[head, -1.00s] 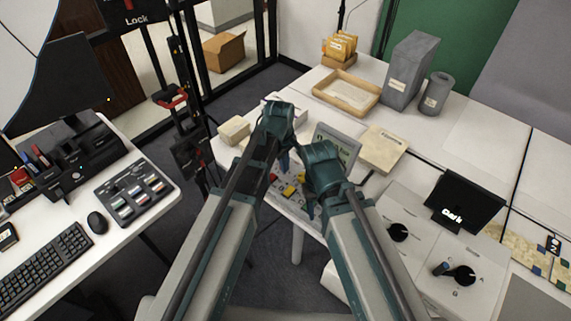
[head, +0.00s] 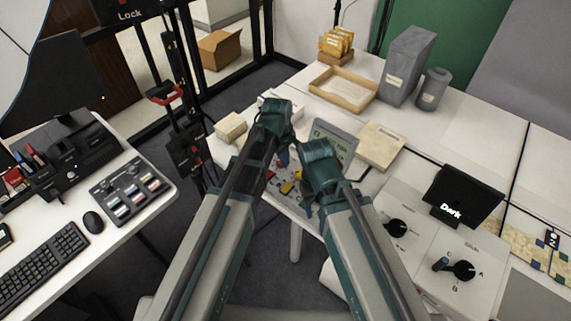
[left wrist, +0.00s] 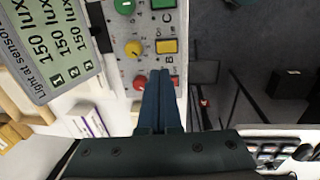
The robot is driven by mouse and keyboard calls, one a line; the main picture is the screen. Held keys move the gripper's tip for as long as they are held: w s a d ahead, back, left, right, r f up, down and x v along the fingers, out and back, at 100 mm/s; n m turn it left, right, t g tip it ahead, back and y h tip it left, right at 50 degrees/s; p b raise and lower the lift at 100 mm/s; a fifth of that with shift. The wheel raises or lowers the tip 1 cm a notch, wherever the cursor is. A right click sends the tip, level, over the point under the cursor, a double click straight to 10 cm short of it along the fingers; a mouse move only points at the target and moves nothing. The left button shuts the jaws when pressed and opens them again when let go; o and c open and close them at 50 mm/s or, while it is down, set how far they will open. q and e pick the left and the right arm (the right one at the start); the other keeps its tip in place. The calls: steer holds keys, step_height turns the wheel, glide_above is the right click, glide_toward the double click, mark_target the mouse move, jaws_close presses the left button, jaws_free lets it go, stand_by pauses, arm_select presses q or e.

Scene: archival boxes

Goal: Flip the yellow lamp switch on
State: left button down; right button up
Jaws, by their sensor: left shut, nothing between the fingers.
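A control panel (left wrist: 148,22) lies on the white table beneath my grippers. In the left wrist view it carries a yellow rectangular switch-like piece (left wrist: 166,46) beside a round yellow piece (left wrist: 133,47), with green and red pairs on either side. Whether the yellow piece is on or off cannot be told. My left gripper (left wrist: 159,74) is shut and empty, its tips over the panel between the red pieces, a little short of the yellow row. In the head view my left gripper (head: 283,157) is over the panel's far side. My right gripper is mostly hidden by its own arm.
A light-sensor display (left wrist: 50,45) reading 150 lux stands beside the panel. A box (head: 381,145), wooden tray (head: 318,95) and grey file box (head: 408,65) are on the table. A small screen (head: 463,195) at right reads Dark.

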mark_target(288, 186)
arm_select(q)
steer(key=f+b, duration=0.4)
steer(key=w+f+b, duration=0.1)
steer(key=f+b, duration=0.3)
steer(key=d+f+b, duration=0.1)
steer(key=f+b, duration=0.3)
steer(key=shift+w+f, duration=0.2)
steer(key=shift+f, duration=0.2)
steer(key=shift+w, duration=0.1)
steer(key=shift+w+d+f+b, duration=0.15)
steer(key=shift+w+f+b, duration=0.05)
steer(key=shift+f+b, duration=0.15)
steer(key=shift+s+r, duration=0.2)
steer(key=shift+s, duration=0.05)
steer(key=shift+s+a, duration=0.2)
